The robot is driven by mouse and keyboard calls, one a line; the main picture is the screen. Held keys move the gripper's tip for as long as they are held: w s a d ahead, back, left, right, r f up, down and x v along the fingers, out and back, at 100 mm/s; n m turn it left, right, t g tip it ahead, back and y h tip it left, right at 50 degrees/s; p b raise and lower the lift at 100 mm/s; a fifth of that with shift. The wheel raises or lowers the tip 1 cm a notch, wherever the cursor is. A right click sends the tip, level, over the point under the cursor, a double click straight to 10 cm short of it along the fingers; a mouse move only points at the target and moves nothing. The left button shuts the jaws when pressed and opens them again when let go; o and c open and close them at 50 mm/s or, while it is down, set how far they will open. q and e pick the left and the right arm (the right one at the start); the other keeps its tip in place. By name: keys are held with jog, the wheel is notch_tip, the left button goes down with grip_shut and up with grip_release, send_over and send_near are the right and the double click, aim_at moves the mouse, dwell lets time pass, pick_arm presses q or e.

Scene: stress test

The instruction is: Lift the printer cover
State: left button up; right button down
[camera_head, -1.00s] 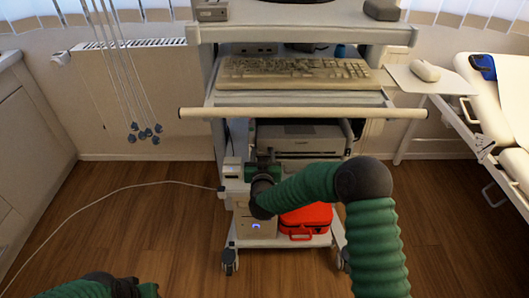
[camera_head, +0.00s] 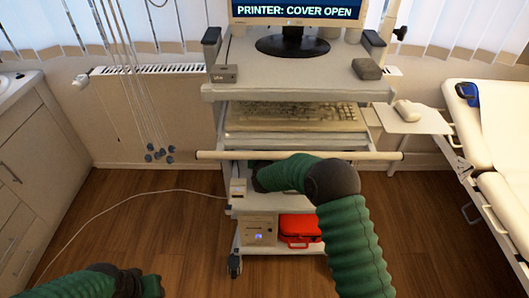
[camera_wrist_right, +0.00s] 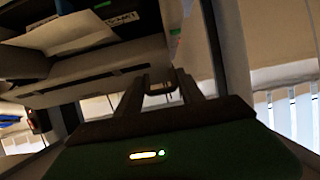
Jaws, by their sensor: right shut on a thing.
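The printer (camera_wrist_right: 95,62) fills the upper left of the right wrist view, a grey body with a dark opening, a white sheet and a partly legible label. In the head view my right arm and the cart's shelf hide it. My right gripper (camera_wrist_right: 160,88) is shut on a small dark piece at the printer's edge, which I take to be the printer cover's grip; how far the cover is raised I cannot tell. My left arm lies at the lower left of the head view, its dark end (camera_head: 133,285) away from the cart, its fingers not clear.
The monitor (camera_head: 292,22) reads "PRINTER: COVER OPEN". A push bar (camera_head: 225,155) crosses the cart's front above my right arm. A keyboard (camera_head: 295,115) lies on the shelf above. A red case (camera_head: 298,227) sits on the bottom shelf. Floor to the left is clear except a cable.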

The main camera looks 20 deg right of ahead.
jog(key=shift+w+d+r, duration=0.25)
jog(key=shift+d+r, duration=0.05)
jog(key=shift+r, duration=0.05)
jog(key=c, duration=0.9)
grip_release()
jog(key=shift+f, duration=0.1)
jog(key=shift+c, duration=0.2)
jog(key=shift+s, duration=0.1)
jog(key=v, duration=0.7)
jog(key=shift+a+p, duration=0.2)
jog(key=shift+p, duration=0.15)
jog(key=shift+s, duration=0.15)
